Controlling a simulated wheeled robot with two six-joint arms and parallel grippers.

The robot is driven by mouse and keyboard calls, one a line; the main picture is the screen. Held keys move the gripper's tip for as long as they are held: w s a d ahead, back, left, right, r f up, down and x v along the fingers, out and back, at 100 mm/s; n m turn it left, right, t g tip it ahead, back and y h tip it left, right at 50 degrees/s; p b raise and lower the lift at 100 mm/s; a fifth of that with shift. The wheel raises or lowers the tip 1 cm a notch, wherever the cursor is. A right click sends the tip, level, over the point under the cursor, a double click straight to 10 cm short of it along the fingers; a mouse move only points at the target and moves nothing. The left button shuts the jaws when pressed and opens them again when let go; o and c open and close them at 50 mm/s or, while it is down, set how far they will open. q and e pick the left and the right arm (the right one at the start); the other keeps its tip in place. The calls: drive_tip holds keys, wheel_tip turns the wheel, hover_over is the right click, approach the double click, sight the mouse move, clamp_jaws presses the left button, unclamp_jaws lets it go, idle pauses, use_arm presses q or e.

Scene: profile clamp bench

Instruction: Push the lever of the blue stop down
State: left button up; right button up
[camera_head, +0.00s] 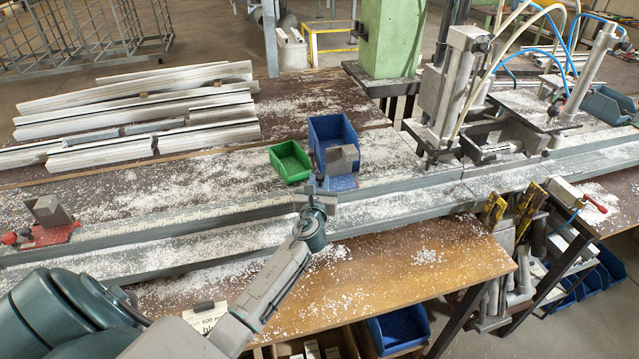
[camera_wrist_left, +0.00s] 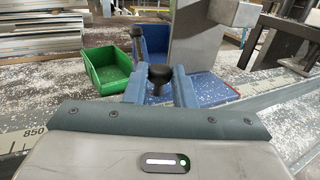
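The blue stop has a blue base plate (camera_head: 342,183) and a grey block (camera_head: 345,157) on the rail at the middle of the head view. In the left wrist view its block (camera_wrist_left: 200,45) stands just beyond my fingers, right of centre. A black knob (camera_wrist_left: 158,74) shows between my fingers, and a second dark knob (camera_wrist_left: 137,33) stands farther back. My left gripper (camera_head: 318,190) is at the near side of the stop. It also shows in the left wrist view (camera_wrist_left: 159,82), its fingers apart on either side of the near knob. Contact is unclear. My right gripper is not seen.
A green bin (camera_head: 290,161) and a blue bin (camera_head: 331,133) stand behind the stop. A red stop (camera_head: 48,232) sits at the rail's left end. White chips cover the bench. A clamp machine (camera_head: 462,85) stands to the right.

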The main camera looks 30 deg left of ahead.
use_arm(q)
clamp_jaws()
drive_tip(key=shift+p, duration=0.4)
drive_tip(key=o, duration=0.9)
unclamp_jaws()
drive_tip(key=shift+s+a, duration=0.1)
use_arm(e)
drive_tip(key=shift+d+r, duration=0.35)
use_arm(q)
drive_tip(key=shift+s, duration=0.15)
drive_tip(key=b+v, duration=0.2)
drive_tip(key=v, duration=0.7)
drive_tip(key=shift+s+d+f, duration=0.1)
drive_tip(key=shift+s+d, duration=0.15)
drive_tip(key=shift+s, duration=0.1)
drive_tip(key=shift+s+d, duration=0.2)
drive_tip(key=shift+s, duration=0.15)
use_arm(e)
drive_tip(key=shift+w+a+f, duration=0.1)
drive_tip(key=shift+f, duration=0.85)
